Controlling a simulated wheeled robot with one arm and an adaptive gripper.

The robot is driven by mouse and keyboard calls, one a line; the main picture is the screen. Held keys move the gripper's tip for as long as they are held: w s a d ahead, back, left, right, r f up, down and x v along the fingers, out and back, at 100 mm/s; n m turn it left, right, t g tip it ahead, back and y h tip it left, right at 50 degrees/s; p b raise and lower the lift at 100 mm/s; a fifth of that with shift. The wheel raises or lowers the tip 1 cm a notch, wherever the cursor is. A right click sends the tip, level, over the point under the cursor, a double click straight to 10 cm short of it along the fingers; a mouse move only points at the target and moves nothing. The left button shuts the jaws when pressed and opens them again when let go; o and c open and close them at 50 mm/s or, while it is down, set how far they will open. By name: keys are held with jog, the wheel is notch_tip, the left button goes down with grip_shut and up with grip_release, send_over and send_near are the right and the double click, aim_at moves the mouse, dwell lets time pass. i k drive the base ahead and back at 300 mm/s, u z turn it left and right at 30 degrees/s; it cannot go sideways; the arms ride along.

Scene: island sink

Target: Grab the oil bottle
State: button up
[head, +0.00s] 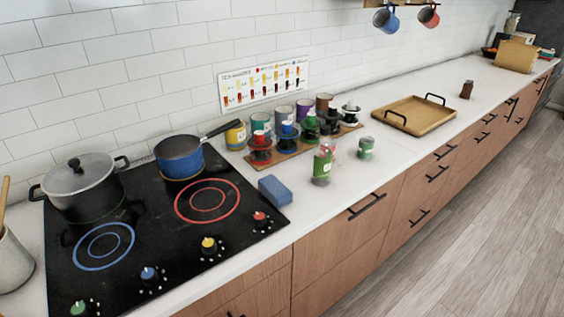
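No object is clearly recognisable as the oil bottle. A small clear container with a green label (322,164) stands upright near the counter's front edge. A small dark brown bottle-like item (467,90) stands farther back, right of the wooden tray. I cannot tell whether either is the oil bottle. My gripper is not in view.
The black cooktop (140,243) holds a lidded grey pot (80,185) and a blue pan (180,157). A blue sponge (275,191) lies beside it. Several coloured jars stand on a wooden board (287,153). A green can (366,148) and wooden tray (414,117) stand right.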

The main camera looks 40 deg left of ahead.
aim_at(323, 152)
jog(key=u, duration=1.4)
jog(key=k, duration=1.15)
jog(key=u, duration=1.15)
jog(key=i, duration=1.4)
jog(key=z, duration=1.05)
jog(key=i, duration=0.65)
jog(key=z, duration=0.05)
